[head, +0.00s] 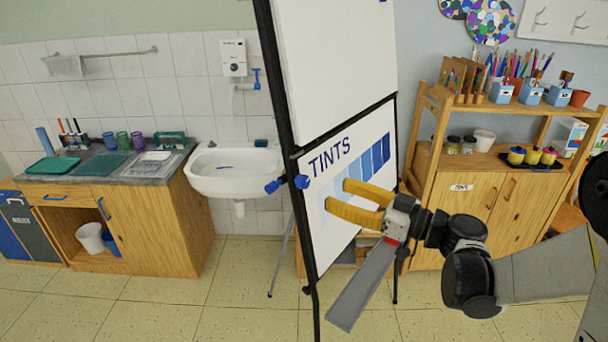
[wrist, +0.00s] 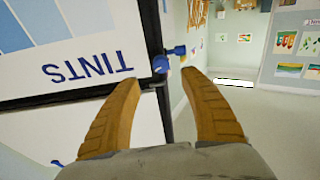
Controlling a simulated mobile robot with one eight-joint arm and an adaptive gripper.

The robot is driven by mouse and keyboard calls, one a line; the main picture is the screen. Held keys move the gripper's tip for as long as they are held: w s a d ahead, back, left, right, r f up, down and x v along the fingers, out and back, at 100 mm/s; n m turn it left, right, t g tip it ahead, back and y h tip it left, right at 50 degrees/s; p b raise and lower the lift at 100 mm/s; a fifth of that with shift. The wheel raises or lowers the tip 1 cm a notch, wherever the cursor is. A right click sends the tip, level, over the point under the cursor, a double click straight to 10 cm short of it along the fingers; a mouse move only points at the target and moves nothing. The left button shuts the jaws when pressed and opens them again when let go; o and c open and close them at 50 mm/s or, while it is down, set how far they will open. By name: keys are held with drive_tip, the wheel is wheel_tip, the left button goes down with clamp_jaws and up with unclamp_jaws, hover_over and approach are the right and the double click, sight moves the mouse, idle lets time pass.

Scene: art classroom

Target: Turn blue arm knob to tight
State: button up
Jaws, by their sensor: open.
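A blue knob (head: 274,186) sticks out to the left of the easel's black post, at the height of the TINTS board (head: 325,215). A second blue part (head: 301,181) sits just right of the post, at the board's edge. In the wrist view, two blue parts show at the post, one (wrist: 160,64) at the board corner and one (wrist: 180,50) beyond it. My gripper (head: 337,195) has yellow fingers, open and empty, pointing left in front of the TINTS board. In the wrist view the knob parts appear beyond and between the fingertips (wrist: 160,80). I see no contact.
The easel (head: 278,85) stands upright with a blank white board above. A white sink (head: 232,172) and a wooden counter (head: 125,215) are behind on the left. A wooden shelf (head: 470,185) with paint pots stands behind my arm. The floor (head: 220,300) at front left is clear.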

sight(307, 183)
drive_tip(key=b+x, duration=0.1)
drive_tip(key=x, duration=0.9)
drive_tip(key=shift+s+a, duration=0.1)
clamp_jaws()
